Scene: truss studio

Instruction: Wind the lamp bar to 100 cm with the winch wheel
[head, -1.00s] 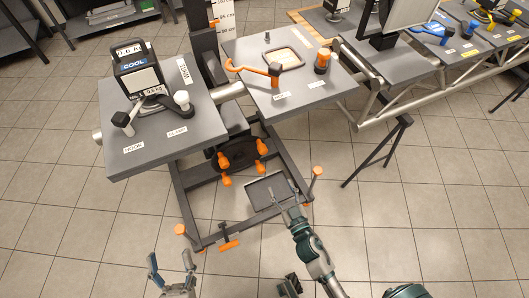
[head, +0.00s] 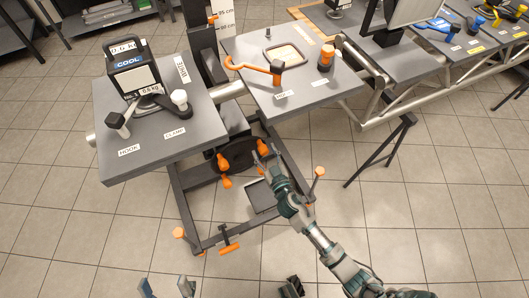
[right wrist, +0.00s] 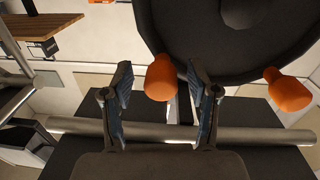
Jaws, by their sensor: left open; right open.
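The winch wheel (head: 238,158) is a dark disc with several orange knobs, low on the stand below the two grey tables. In the right wrist view the black wheel (right wrist: 220,35) fills the top, with one orange knob (right wrist: 160,78) between my open right fingers and another knob (right wrist: 288,90) to the right. My right gripper (head: 266,160) is open at the wheel's right side; it also shows in the right wrist view (right wrist: 161,90). I cannot tell if it touches the knob. My left gripper (head: 166,287) is open and empty at the bottom edge. A height scale (head: 226,18) reads 95 cm; the lamp bar is not identifiable.
The left table (head: 140,160) holds a black COOL-labelled unit (head: 137,66) and hook and clamp parts. The right table (head: 318,92) holds an orange hook (head: 256,68). Orange-knobbed legs (head: 316,178) stand around the base. The tiled floor in front is clear.

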